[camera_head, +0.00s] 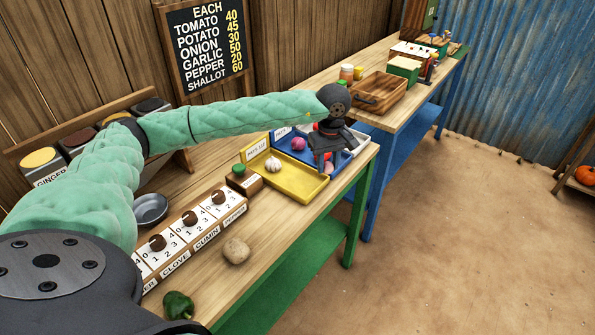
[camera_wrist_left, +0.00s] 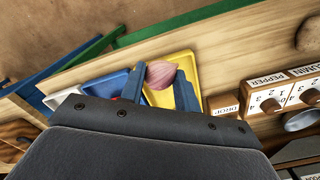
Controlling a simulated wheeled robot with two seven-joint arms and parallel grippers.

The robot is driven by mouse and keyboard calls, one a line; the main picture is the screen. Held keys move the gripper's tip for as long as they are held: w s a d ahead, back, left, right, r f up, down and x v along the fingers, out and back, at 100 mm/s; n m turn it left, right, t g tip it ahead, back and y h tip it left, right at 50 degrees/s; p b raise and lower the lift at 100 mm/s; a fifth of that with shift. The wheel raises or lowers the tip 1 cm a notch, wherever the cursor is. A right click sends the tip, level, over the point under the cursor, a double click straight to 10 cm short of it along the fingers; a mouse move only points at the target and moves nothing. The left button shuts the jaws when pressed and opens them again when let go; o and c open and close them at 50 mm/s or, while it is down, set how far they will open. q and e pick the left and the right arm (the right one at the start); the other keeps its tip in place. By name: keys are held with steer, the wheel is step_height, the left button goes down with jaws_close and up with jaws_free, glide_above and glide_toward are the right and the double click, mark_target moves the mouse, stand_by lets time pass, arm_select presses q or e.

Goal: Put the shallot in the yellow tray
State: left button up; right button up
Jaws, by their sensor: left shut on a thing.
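The yellow tray (camera_head: 285,183) sits on the near wooden table, with a white garlic bulb (camera_head: 273,165) in it. My left gripper (camera_head: 327,160) is over the right side of the trays. In the left wrist view my left gripper (camera_wrist_left: 161,85) is shut on the pinkish shallot (camera_wrist_left: 162,74), with one finger on each side. The yellow tray (camera_wrist_left: 182,62) shows behind and beside the shallot there. I cannot tell how high the shallot is above the tray. My right gripper is not in view.
A blue tray (camera_head: 285,142) holding a red onion (camera_head: 298,143) adjoins the yellow one. A potato (camera_head: 236,250), a green pepper (camera_head: 178,305), a metal bowl (camera_head: 150,209) and a row of counter dials (camera_head: 190,232) stand on the table's nearer part.

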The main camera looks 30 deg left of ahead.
arm_select(q)
steer(key=shift+d+m, duration=0.1)
steer(key=shift+m, duration=0.4)
steer(key=shift+s+r+m, duration=0.15)
steer(key=shift+r+m, duration=0.05)
steer(key=shift+m, duration=0.6)
steer(key=shift+f+m, duration=0.15)
steer(key=shift+m, duration=0.15)
steer(key=p, duration=0.6)
glide_above(298, 182)
step_height(298, 182, down, 7)
steer(key=shift+r, duration=0.2)
steer(key=shift+f, duration=0.35)
step_height(298, 182, down, 3)
steer(key=shift+r+p, duration=0.2)
steer(key=shift+p, duration=0.75)
steer(key=shift+f, duration=0.5)
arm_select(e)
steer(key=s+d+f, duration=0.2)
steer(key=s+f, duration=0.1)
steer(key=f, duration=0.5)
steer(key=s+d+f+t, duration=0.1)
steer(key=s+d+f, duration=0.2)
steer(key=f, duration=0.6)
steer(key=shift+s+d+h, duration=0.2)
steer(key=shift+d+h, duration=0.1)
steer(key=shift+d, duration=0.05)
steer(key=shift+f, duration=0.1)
